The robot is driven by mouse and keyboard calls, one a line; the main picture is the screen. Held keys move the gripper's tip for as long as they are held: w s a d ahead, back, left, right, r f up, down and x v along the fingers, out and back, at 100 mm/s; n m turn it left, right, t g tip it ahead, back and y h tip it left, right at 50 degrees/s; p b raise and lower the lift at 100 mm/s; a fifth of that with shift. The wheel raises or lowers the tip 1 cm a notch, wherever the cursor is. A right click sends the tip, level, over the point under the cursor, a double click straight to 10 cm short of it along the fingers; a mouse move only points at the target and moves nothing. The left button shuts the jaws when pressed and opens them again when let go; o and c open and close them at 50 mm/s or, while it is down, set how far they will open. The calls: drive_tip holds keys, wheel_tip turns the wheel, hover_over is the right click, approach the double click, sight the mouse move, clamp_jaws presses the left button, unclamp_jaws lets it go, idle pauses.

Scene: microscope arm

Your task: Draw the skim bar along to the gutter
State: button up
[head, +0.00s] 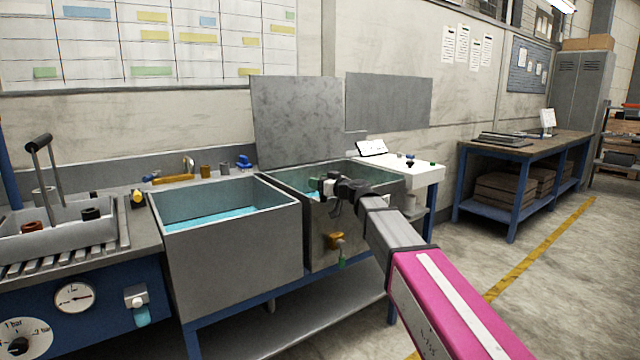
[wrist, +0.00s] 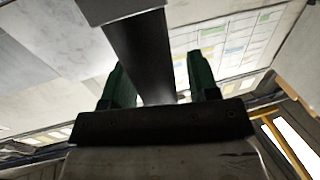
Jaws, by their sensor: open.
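My gripper (head: 326,186) is over the right-hand tank (head: 350,232), near its left rim, with greenish liquid below. In the wrist view my gripper (wrist: 160,85) has two green fingers standing apart. A long dark bar (wrist: 138,50) runs between them, up to a pale grey plate (wrist: 115,8) at the top edge. I cannot tell whether this is the skim bar or whether a finger touches it. In the head view my wrist hides part of the tank, and I cannot make out the skim bar or gutter there.
The left-hand tank (head: 235,247) holds blue liquid. Two grey panels (head: 297,120) (head: 388,101) stand behind the tanks. A brass valve (head: 336,240) sticks out of the right tank's front. A white counter (head: 425,173) adjoins on the right. The floor to the right is open.

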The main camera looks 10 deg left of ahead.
drive_tip(key=shift+c, duration=0.4)
clamp_jaws()
drive_tip(key=w+d, duration=1.4)
drive_tip(key=w, duration=0.2)
drive_tip(key=w+d, duration=1.4)
drive_tip(key=w, duration=0.2)
drive_tip(key=shift+w, duration=0.35)
drive_tip(key=shift+o, duration=0.4)
unclamp_jaws()
drive_tip(key=shift+s, duration=0.1)
drive_tip(key=v, duration=1)
drive_tip(key=shift+d, duration=0.35)
drive_tip(key=shift+s+r, duration=0.1)
